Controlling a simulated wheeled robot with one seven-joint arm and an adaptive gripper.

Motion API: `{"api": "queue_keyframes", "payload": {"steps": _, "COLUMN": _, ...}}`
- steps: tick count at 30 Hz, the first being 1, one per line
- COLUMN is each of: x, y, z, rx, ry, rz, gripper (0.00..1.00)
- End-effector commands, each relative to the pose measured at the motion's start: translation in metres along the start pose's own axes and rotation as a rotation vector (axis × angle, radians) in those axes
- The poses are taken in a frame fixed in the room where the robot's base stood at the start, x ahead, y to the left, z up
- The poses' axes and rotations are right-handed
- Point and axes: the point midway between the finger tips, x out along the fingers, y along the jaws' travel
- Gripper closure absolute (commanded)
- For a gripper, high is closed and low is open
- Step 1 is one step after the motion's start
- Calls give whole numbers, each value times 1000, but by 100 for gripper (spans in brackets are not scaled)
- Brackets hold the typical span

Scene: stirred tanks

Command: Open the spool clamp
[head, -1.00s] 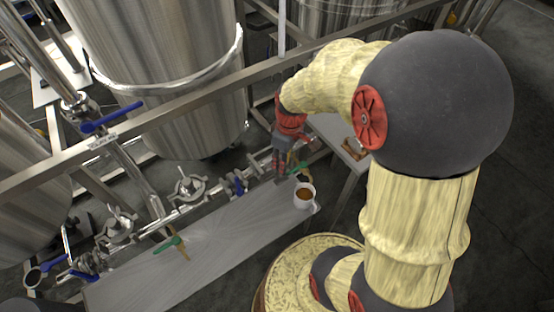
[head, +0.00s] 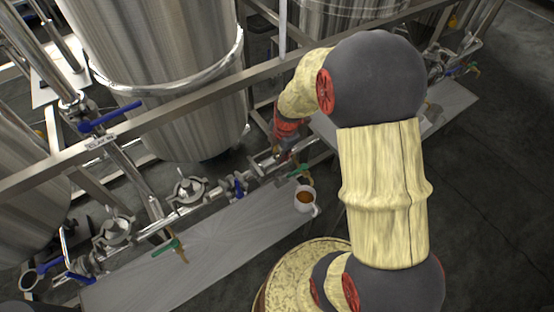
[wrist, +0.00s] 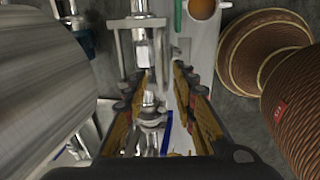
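The pipe run along the bench carries metal spool clamps: one clamp (head: 190,187) at the middle and one (head: 116,231) at the left in the head view. I cannot tell which one the task means. In the wrist view a shiny metal clamp-like fitting (wrist: 150,115) on the pipe shows between my fingers, beside a blue handle (wrist: 168,130). My gripper (wrist: 161,82) is open, its two fingers apart on either side of the pipe line, with no grip visible. In the head view the wrist is beyond the mug, and the fingertips are hard to make out.
A mug of brown liquid (head: 305,200) stands at the bench's right end. The grey bench (head: 220,235) is otherwise mostly clear. Green-handled valves (head: 168,246) and a blue handle (head: 239,187) stick out from the pipe. A large steel tank (head: 160,75) and a frame rail (head: 200,95) stand behind.

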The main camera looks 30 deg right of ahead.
Motion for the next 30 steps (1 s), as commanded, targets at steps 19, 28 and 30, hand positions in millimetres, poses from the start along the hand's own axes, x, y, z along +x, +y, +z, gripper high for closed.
{"api": "queue_keyframes", "payload": {"steps": 19, "x": 45, "y": 0, "z": 0, "rx": 2, "ry": 0, "rz": 1, "gripper": 73}}
{"api": "queue_keyframes", "payload": {"steps": 28, "x": 45, "y": 0, "z": 0, "rx": 2, "ry": 0, "rz": 0, "gripper": 88}}
{"api": "queue_keyframes", "payload": {"steps": 30, "x": 45, "y": 0, "z": 0, "rx": 2, "ry": 0, "rz": 0, "gripper": 92}}
